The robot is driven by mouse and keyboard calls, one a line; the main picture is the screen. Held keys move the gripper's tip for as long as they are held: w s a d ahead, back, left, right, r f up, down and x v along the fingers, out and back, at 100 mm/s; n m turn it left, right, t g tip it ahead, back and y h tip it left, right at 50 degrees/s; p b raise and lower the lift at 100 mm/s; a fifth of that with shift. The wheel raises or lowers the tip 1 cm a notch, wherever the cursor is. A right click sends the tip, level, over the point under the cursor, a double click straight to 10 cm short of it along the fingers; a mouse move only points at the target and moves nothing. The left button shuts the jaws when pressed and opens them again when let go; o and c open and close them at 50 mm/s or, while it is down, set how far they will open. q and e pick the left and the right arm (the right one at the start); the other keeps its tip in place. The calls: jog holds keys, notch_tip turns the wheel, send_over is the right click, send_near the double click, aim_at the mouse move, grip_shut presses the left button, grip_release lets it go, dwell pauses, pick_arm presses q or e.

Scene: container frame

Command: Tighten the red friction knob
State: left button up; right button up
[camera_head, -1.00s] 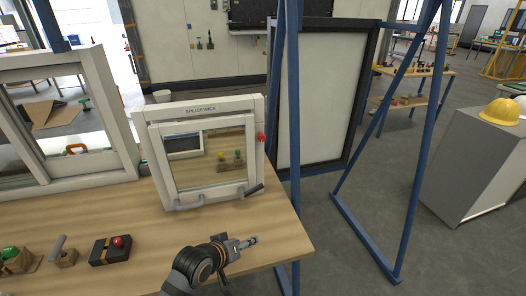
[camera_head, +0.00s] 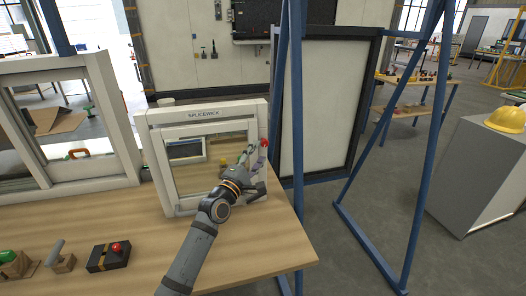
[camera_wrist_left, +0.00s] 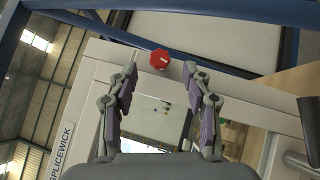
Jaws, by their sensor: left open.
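The red friction knob (camera_head: 264,143) is on the right upright of the white window frame marked SPLICEWICK (camera_head: 204,113). In the left wrist view the knob (camera_wrist_left: 159,59) is a red faceted disc with a pale mark, between and just beyond the fingertips. My left gripper (camera_head: 254,157) is in front of the frame's right side, just below the knob. Its two fingers (camera_wrist_left: 161,76) are spread wide, with nothing between them. In the wrist view neither finger touches the knob. My right gripper is not in view.
A dark handle (camera_wrist_left: 309,130) sticks out at the frame's lower corner. A larger white window (camera_head: 112,115) stands to the left. A black box with a red button (camera_head: 109,257) and small wooden blocks are at the table's front left. Blue posts (camera_head: 285,110) rise behind the table edge.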

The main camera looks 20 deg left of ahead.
aim_at(265, 144)
pick_arm(q)
jog(key=x, duration=0.4)
jog(key=shift+w+r, duration=0.1)
jog(key=shift+w, duration=0.1)
grip_shut()
jog(key=shift+r, duration=0.1)
jog(key=m+g+p, duration=0.2)
jog(key=p, duration=0.6)
jog(key=r+m+g+p, duration=0.1)
jog(key=m+g+p, duration=0.1)
jog(key=p, duration=0.6)
jog(key=shift+m+y, duration=0.4)
jog(key=shift+f+g+p, duration=0.3)
jog(key=shift+g+p, duration=0.1)
jog(key=shift+p, duration=0.3)
